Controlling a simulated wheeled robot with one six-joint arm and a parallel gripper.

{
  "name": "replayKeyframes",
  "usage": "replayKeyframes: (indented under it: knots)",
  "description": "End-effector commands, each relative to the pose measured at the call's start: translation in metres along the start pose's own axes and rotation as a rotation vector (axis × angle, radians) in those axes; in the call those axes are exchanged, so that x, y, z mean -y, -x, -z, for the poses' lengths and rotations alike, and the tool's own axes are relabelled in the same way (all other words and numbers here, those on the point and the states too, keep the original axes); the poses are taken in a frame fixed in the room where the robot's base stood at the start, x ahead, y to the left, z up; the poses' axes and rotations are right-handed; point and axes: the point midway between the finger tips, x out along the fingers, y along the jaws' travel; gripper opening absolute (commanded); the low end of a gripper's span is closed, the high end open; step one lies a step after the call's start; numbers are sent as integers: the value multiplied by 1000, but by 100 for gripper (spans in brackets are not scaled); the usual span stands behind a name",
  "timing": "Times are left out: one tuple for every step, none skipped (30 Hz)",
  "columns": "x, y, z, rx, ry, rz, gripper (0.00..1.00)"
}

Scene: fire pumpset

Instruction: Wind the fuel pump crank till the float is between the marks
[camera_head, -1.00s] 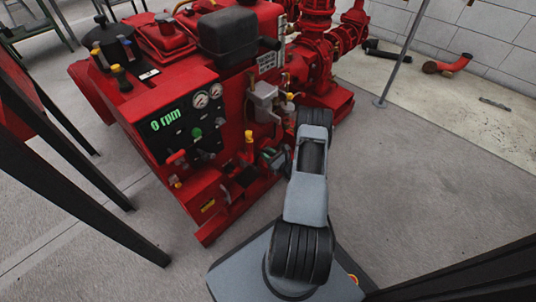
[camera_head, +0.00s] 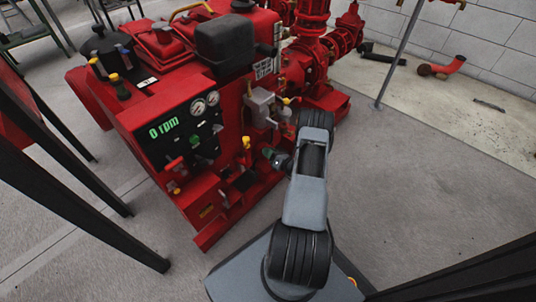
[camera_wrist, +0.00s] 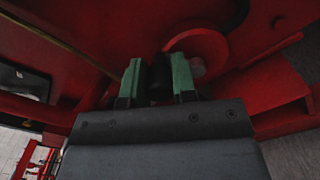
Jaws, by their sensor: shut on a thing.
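My gripper (camera_wrist: 158,80) shows two green fingertips in the wrist view, shut on a small dark piece between them, which looks like the crank handle (camera_wrist: 158,82). Behind the fingers is a round red disc (camera_wrist: 200,42). In the head view my gripper (camera_head: 268,154) is at the near right side of the red pumpset (camera_head: 140,105), low beside a yellow-topped fitting (camera_head: 246,143). The arm hides part of this area. The crank cannot be made out clearly in the head view. I cannot make out the float or its marks.
A black panel (camera_head: 180,143) reads "0 rpm" in green, with two round gauges above right. A dark tank (camera_head: 226,45) sits on top. A grey post (camera_head: 395,60) stands at right. Dark frame legs (camera_head: 85,210) are at left. Grey floor is open at right.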

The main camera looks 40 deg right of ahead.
Motion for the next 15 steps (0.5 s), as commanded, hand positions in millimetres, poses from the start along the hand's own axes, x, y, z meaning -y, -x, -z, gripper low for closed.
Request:
replayKeyframes:
  knots:
    - [2, 0, -3, 2, -42, 2, 2]
    - [3, 0, -4, 3, -70, 2, 2]
    - [4, 0, -5, 3, -109, 2, 2]
    - [5, 0, -6, 3, -138, 2, 2]
    - [6, 0, -7, 3, -166, 3, 2]
    - [7, 0, -8, 2, -204, 3, 2]
    - [8, 0, -9, 2, -233, 3, 2]
    - [10, 0, -10, 3, -261, 3, 2]
    - [11, 0, -11, 3, -298, 3, 2]
    - [12, 0, -12, 3, -327, 2, 2]
    - [13, 1, -12, 3, -355, 2, 2]
    - [15, 1, -13, 3, -394, 2, 2]
    - [16, 1, -14, 3, -423, 2, 2]
    - [17, 1, -14, 3, -451, 2, 2]
    - [18, 1, -15, 3, -489, 2, 2]
